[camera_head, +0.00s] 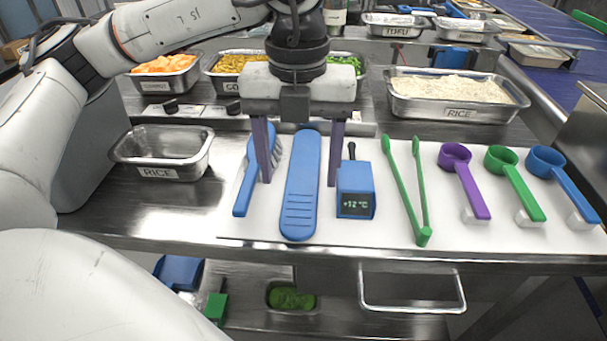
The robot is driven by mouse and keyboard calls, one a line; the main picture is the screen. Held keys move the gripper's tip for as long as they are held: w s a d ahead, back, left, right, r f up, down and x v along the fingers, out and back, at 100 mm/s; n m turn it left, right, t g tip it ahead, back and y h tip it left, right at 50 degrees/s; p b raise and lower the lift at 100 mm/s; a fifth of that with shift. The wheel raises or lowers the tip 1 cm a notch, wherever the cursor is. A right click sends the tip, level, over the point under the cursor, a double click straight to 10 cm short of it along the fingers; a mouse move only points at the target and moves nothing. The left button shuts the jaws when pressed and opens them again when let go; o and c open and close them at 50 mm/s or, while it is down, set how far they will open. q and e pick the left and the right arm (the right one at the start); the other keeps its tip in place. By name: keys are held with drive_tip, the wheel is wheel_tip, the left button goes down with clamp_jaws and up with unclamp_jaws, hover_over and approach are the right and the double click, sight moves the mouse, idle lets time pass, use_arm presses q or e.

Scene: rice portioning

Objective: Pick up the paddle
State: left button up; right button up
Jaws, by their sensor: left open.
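The blue paddle (301,205) lies flat on the white mat (385,225), its ridged end toward the table's front edge. My left gripper (299,183) points down over it, open and empty. One purple finger is on each side of the paddle, with a gap between finger and paddle on both sides. The left finger overlaps the blue brush in the picture; I cannot tell if they touch. My right gripper is not in view.
A blue brush (243,195) lies left of the paddle and a blue thermometer (356,203) stands right of it. Green tongs (398,180) and purple, green and blue scoops lie further right. An empty rice pan (160,172) is at left; a full rice pan (458,113) stands behind.

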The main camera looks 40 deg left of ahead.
use_arm(q)
wheel_tip(320, 180, down, 4)
drive_tip(key=shift+w+f, duration=0.15)
drive_tip(key=shift+c, duration=0.6)
drive_tip(key=c, duration=1)
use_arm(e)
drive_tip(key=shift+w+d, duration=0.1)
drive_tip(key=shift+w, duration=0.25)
use_arm(q)
drive_tip(key=shift+r, duration=0.2)
wheel_tip(320, 180, up, 10)
drive_tip(key=f+p, duration=0.1)
wheel_tip(320, 180, up, 7)
drive_tip(key=p, duration=0.5)
hover_over(301, 197)
drive_tip(key=shift+f, duration=0.15)
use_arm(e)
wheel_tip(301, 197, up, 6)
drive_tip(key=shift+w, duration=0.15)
